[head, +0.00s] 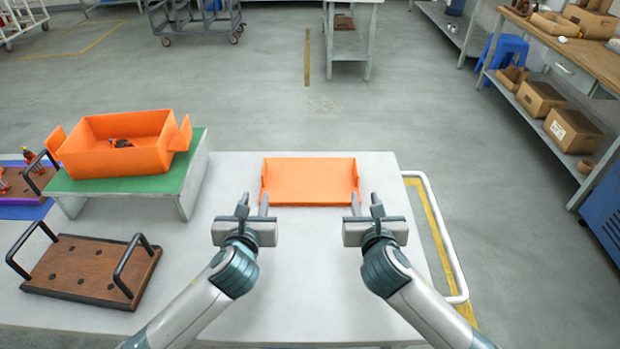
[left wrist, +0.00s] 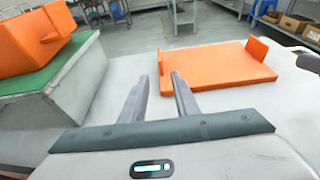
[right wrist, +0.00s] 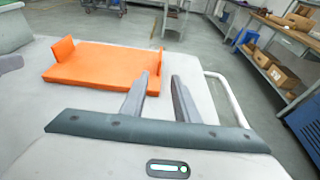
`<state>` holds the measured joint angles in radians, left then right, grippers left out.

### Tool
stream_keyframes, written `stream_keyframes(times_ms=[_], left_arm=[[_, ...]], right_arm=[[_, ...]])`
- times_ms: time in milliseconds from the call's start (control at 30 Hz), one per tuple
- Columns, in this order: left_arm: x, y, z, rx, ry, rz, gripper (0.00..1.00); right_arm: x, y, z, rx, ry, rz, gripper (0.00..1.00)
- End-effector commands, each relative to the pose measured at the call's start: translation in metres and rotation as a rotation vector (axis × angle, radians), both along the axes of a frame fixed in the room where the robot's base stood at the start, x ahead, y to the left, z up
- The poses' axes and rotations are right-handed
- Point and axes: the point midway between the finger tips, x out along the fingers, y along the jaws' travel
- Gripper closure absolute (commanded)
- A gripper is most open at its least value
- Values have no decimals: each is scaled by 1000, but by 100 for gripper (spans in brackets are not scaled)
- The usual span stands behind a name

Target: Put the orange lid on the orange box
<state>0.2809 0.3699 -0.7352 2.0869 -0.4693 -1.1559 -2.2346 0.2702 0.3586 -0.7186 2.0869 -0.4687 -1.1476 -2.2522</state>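The orange lid (head: 310,180) lies flat on the white table, with a raised tab at each short end. It also shows in the left wrist view (left wrist: 215,82) and the right wrist view (right wrist: 100,66). The orange box (head: 115,150) stands open on a green-topped stand at the left, with some small dark parts inside. My left gripper (head: 253,203) is open and empty near the lid's left end. My right gripper (head: 366,203) is open and empty near the lid's right end. In the wrist views neither gripper has anything between its fingers.
The green-topped stand (head: 190,165) raises the box above the table (head: 290,300). A brown wooden tray with black handles (head: 90,268) lies at the front left. Another tray (head: 40,178) is behind it. A white rail (head: 440,235) runs along the table's right edge.

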Motion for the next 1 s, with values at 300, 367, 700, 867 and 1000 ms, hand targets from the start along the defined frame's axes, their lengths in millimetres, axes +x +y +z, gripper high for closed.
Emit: stream_keyframes(times_ms=[300,367,700,867,1000], left_arm=[[10,0,-3,-2,0,2,72],[15,0,-5,-1,1,3,72],[61,1,-19,-2,1,4,72],[86,0,-27,-2,2,3,72],[108,0,-34,-4,2,2,72]], right_arm=[[10,0,-3,1,1,-1,72],[15,0,-4,1,0,-1,72],[61,0,-19,1,1,-3,72],[86,0,-27,2,2,-2,72],[109,0,-34,2,2,-3,72]])
